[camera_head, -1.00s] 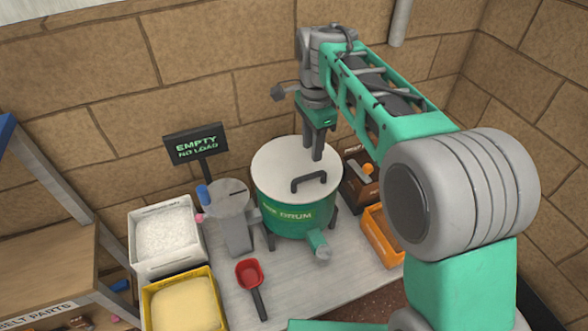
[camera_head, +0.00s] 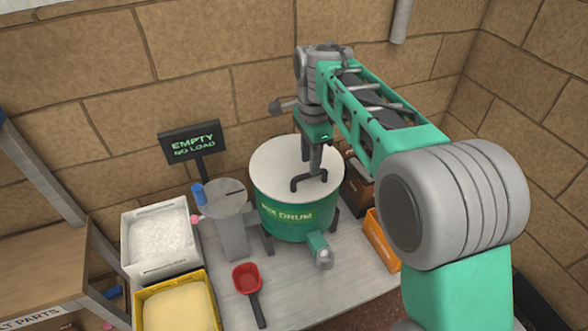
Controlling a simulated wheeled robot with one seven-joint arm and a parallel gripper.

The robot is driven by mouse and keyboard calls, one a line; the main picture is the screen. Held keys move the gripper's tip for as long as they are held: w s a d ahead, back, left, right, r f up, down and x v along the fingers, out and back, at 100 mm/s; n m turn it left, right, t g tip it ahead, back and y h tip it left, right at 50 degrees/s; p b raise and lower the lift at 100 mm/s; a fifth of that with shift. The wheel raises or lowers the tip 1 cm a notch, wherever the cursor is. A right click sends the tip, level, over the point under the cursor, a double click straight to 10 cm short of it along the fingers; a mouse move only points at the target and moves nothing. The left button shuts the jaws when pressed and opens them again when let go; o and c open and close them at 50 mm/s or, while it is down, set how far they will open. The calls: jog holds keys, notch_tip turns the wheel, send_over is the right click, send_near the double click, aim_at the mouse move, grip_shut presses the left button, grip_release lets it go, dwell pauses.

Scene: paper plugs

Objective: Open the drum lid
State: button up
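The green mix drum (camera_head: 278,222) stands on the work table with its round white lid (camera_head: 277,160) lying flat on top. The lid carries a dark bar handle (camera_head: 302,181). My gripper (camera_head: 316,168) points down over the right part of the lid, its fingertips at or just behind the handle's right end. The fingers overlap in this view, so I cannot tell whether they touch the handle or how far apart they are.
A dark sign (camera_head: 194,142) reads "EMPTY NO LOAD". Left of the drum are a grey stand (camera_head: 230,225), a white bin (camera_head: 160,237), a yellow bin (camera_head: 176,306) and a red scoop (camera_head: 248,281). An orange bin (camera_head: 381,243) sits to the right. The brick wall is close behind.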

jog(key=shift+f+b, duration=1.3)
jog(key=shift+f, duration=1.2)
grip_shut()
jog(key=shift+r, duration=0.1)
